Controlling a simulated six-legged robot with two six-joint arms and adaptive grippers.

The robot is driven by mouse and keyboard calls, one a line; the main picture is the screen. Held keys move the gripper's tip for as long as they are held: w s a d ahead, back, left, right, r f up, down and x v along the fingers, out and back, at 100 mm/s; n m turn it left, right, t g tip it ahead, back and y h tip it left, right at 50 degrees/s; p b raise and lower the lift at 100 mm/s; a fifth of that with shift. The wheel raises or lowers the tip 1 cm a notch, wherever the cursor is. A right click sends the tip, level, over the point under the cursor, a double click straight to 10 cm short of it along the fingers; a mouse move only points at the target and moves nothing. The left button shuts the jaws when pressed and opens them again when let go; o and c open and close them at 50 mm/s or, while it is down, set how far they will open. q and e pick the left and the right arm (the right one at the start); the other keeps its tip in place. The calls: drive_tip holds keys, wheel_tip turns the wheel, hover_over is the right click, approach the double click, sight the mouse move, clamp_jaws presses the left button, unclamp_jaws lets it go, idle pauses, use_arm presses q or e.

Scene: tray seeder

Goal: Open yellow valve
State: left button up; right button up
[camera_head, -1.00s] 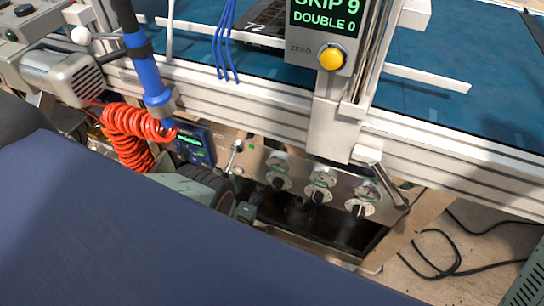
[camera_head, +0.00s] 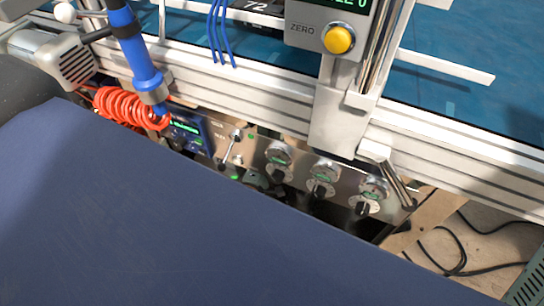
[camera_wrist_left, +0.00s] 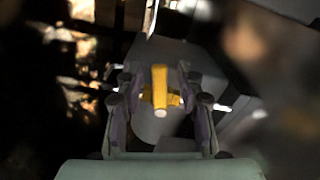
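The yellow valve (camera_wrist_left: 160,88) shows in the left wrist view, with an upright yellow handle and a short yellow crosspiece behind it. My left gripper (camera_wrist_left: 158,82) is open, with one finger on each side of the handle. Dark gaps show between the fingers and the handle, so it does not look gripped. In the head view the yellow valve is hidden, and my own dark blue body covers the area below the panel. My right gripper is in neither view.
A steel panel with several gauges and black knobs (camera_head: 319,189) sits under the seeder's white frame rail (camera_head: 230,93). A metal toggle lever (camera_head: 229,147), blue display (camera_head: 188,130) and coiled orange hose (camera_head: 128,107) are left of them. Black cables (camera_head: 455,258) lie on the floor at right.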

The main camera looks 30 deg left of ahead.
use_arm(q)
drive_tip(key=shift+w, duration=0.3)
clamp_jaws()
idle(0.4)
